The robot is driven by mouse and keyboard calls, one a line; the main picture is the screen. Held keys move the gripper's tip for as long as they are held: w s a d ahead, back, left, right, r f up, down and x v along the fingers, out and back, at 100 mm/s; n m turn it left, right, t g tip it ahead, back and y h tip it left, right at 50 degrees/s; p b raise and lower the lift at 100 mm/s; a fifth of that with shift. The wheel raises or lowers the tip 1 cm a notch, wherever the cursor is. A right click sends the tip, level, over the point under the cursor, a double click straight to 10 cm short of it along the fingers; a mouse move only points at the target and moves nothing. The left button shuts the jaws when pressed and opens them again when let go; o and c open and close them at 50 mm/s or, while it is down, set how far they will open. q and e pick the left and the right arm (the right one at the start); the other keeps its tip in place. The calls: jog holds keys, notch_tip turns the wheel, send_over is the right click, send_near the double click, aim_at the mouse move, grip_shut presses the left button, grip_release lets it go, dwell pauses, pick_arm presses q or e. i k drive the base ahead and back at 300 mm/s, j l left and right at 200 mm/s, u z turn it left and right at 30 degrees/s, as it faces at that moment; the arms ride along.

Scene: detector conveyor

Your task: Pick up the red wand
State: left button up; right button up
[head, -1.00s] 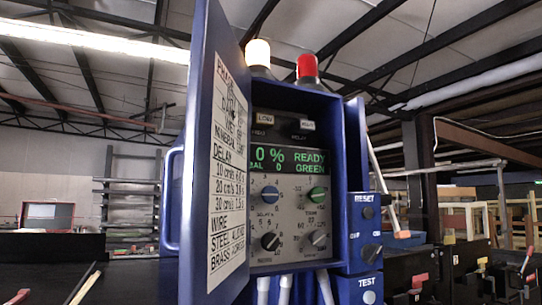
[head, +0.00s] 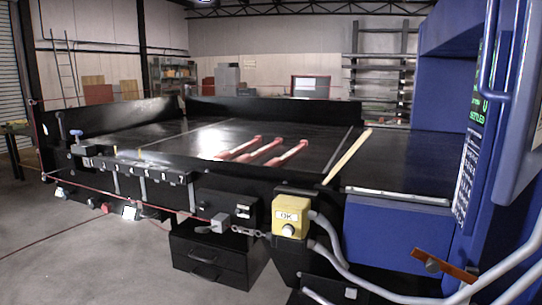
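Three slim red-and-pale sticks, wand-like in shape, lie side by side at a slant on the black conveyor belt (head: 190,150): a left one (head: 238,148), a middle one (head: 262,150) and a right one (head: 288,154). I cannot tell which of them, if any, is the red wand. Neither of my grippers shows in the head view.
A yellow OK button box (head: 291,216) is mounted on the near side of the conveyor. The blue detector housing (head: 450,100) stands at the right, with grey conduits (head: 390,283) below it. Black drawers (head: 212,262) stand under the conveyor. Open floor (head: 90,245) lies at the left.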

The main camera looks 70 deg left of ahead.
aim_at(277, 161)
jog(key=k+u, duration=0.15)
jog(key=u, duration=1.95)
